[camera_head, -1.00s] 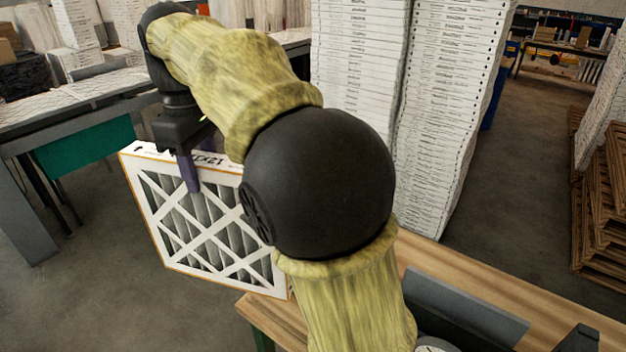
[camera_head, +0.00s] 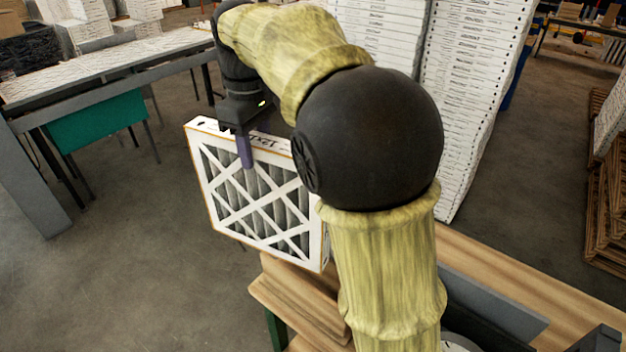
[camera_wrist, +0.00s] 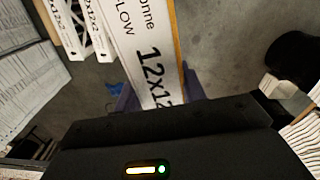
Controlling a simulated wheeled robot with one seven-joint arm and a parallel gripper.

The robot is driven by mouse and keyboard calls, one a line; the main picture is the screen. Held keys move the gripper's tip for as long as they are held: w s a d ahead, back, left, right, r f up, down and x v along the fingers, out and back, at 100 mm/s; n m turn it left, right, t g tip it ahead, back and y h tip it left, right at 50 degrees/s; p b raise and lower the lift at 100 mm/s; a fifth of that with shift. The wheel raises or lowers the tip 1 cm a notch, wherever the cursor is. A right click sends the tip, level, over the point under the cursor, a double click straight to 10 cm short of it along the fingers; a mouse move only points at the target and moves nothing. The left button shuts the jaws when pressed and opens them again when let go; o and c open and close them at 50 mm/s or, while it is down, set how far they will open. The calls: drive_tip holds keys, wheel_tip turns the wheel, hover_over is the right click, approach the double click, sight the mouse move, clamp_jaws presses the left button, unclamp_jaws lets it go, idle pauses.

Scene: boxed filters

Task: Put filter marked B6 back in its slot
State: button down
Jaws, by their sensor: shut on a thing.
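A white-framed filter (camera_head: 262,200) with grey pleats and a white lattice face hangs upright from my gripper (camera_head: 246,145). The gripper's purple finger lies against the face near the filter's top edge, and the jaws are shut on that edge. In the wrist view the filter's white edge (camera_wrist: 142,45) runs up from between the purple fingers and shows large "12x12" lettering. No B6 mark is readable. Other white filters (camera_wrist: 85,22) stand at the wrist view's upper left, also printed with a size. I cannot make out a particular slot.
A wooden bench (camera_head: 500,275) with a dark grey raised part (camera_head: 495,303) lies at the lower right, partly behind my arm. Tall stacks of white boxes (camera_head: 475,100) stand behind. A grey table (camera_head: 110,65) with a green panel stands left, with open floor between.

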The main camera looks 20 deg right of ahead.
drive_tip(key=d+f+m+p, duration=0.2)
drive_tip(key=d+f+p, duration=0.1)
drive_tip(key=d+f, duration=0.7)
drive_tip(key=shift+d+f, duration=0.35)
drive_tip(key=shift+f, duration=0.35)
wheel_tip(320, 180, down, 16)
drive_tip(key=b, duration=1.2)
drive_tip(key=shift+f, duration=0.3)
